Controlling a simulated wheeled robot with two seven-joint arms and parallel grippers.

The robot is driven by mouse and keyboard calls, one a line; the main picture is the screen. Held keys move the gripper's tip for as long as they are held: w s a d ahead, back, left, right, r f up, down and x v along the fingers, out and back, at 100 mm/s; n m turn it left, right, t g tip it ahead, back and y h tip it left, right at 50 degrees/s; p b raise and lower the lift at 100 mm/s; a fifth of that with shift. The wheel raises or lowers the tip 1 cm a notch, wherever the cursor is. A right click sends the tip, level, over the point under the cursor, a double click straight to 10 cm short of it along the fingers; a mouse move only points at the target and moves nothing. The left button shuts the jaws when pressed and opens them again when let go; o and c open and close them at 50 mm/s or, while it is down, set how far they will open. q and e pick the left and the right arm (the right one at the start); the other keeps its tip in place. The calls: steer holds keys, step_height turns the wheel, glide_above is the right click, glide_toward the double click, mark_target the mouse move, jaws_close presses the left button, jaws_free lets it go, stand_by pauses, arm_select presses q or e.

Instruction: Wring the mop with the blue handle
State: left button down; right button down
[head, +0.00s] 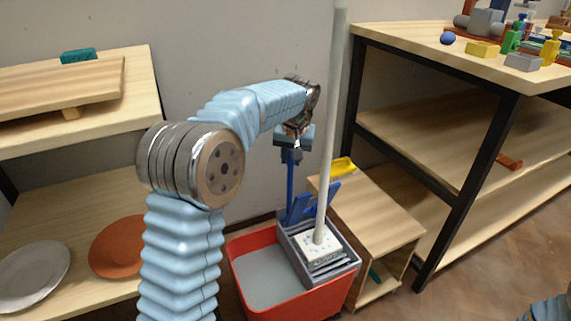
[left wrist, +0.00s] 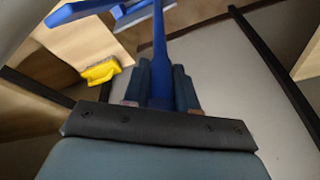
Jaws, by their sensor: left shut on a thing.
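The mop has a pale grey pole (head: 331,130) and a whitish, blue-specked head (head: 320,246). It stands nearly upright, its head in the grey wringer (head: 350,258) on the red bucket (head: 342,303). The blue handle (head: 290,182) rises from the wringer behind the pole, not from the mop. My left gripper (head: 291,156) is shut on the blue handle near its top. In the left wrist view, the blue handle (left wrist: 159,45) runs between the gripper's two fingers (left wrist: 160,86). My right gripper is out of view.
A low wooden cabinet (head: 380,225) with a yellow brush (head: 342,166) stands right of the bucket. A black-framed shelf unit (head: 440,45) fills the right, with colored items on top. Left shelves hold a grey plate (head: 35,275), an orange plate (head: 118,247) and a teal block (head: 79,56).

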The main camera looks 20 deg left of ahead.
arm_select(q)
steer(key=shift+s+d+f, duration=0.15)
steer(key=shift+s+d, duration=0.05)
steer(key=shift+d, duration=0.15)
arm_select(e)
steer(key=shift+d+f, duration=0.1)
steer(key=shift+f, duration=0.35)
arm_select(q)
steer(key=c, duration=0.9)
jaws_free()
steer(key=shift+r, duration=0.2)
steer(key=p+v, duration=0.1)
steer(key=v, duration=0.6)
steer(key=shift+s, duration=0.15)
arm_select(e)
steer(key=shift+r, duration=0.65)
arm_select(q)
steer(key=shift+d+r, duration=0.15)
